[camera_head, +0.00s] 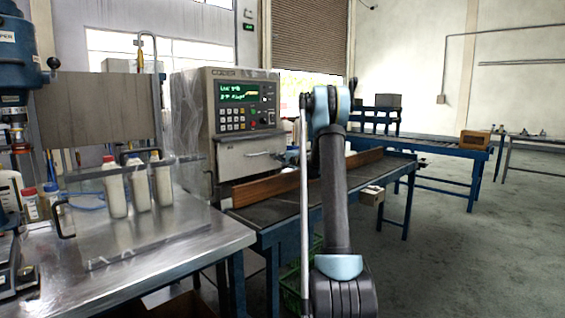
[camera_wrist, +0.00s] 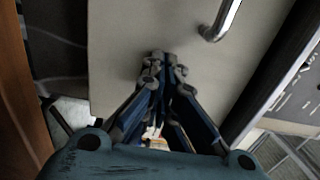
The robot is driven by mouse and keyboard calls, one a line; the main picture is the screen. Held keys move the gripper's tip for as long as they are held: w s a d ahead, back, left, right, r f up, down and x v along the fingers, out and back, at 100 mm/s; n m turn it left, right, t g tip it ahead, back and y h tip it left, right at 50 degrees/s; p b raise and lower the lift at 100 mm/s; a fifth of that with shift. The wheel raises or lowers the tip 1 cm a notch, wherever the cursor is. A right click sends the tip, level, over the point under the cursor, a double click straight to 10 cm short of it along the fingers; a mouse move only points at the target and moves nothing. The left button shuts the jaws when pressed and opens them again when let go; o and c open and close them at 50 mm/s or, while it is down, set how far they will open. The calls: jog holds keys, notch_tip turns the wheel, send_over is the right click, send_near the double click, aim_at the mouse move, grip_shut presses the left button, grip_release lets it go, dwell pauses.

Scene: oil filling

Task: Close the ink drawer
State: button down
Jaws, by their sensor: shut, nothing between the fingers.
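The ink drawer has a pale front panel (camera_head: 238,162) with a metal handle (camera_head: 257,154), below the control panel of the grey coder machine (camera_head: 212,110). In the wrist view its pale front (camera_wrist: 125,30) fills the upper middle, and the handle (camera_wrist: 222,20) is at the top right. My gripper (camera_wrist: 162,60) is shut and empty. Its fingertips are over the pale front, left of and below the handle in the picture. I cannot tell whether they touch it. In the head view my arm hides most of the gripper. How far the drawer stands out is unclear.
A wooden guide board (camera_head: 262,190) runs along the dark conveyor table (camera_head: 290,207) in front of the machine. A metal table (camera_head: 150,255) with several white bottles (camera_head: 115,190) stands at the left. Open floor (camera_head: 460,270) lies at the right.

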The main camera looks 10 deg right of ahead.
jog(key=x, duration=0.3)
jog(key=shift+w+a+r, duration=0.1)
jog(key=shift+w+a, duration=0.15)
jog(key=shift+w, duration=0.05)
dwell(0.3)
